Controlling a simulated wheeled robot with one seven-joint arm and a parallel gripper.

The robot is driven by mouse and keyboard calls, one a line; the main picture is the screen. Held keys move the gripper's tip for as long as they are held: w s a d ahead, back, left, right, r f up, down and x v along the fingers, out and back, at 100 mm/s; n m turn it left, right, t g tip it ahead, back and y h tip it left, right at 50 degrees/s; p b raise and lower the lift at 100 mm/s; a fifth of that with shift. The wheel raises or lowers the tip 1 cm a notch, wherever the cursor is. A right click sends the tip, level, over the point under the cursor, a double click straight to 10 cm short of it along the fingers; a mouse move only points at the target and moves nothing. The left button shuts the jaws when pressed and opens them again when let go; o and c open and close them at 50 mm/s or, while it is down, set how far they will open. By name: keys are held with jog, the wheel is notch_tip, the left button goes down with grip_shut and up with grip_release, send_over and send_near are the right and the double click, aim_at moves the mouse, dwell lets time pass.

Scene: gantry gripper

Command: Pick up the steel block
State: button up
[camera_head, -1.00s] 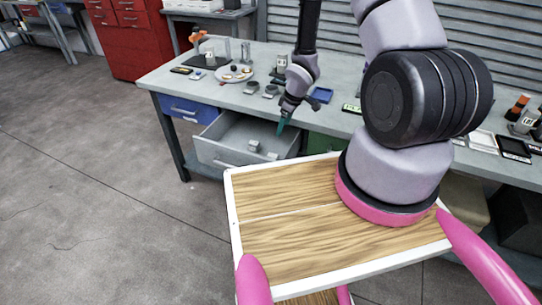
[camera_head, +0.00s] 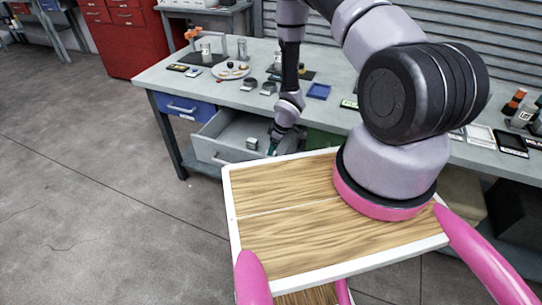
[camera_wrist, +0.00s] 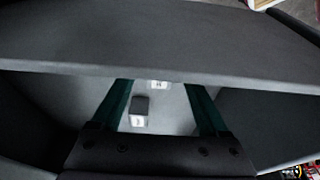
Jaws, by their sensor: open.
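Two small blocks with pale labelled faces lie on the floor of the open drawer (camera_head: 213,152). In the wrist view one block (camera_wrist: 140,106) has a dark grey top and lies left of centre between my fingers. The other block (camera_wrist: 158,85) is partly cut off by a grey edge. I cannot tell which is the steel block. In the head view one block (camera_head: 252,143) shows; the other is hidden by my gripper. My gripper (camera_head: 272,150) points down at the drawer's right part, with its green fingers (camera_wrist: 158,88) apart and nothing held.
The workbench (camera_head: 222,98) above the drawer carries a plate (camera_head: 232,71), a blue tray (camera_head: 318,91) and several small items. A blue closed drawer (camera_head: 183,107) is to the left. The drawer walls stand close around my gripper. The wood top (camera_head: 290,230) of my base is clear.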

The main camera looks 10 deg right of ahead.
jog(key=shift+a+f, duration=0.15)
jog(key=shift+f, duration=0.45)
grip_shut()
jog(key=shift+w, duration=0.1)
jog(key=shift+r, duration=0.15)
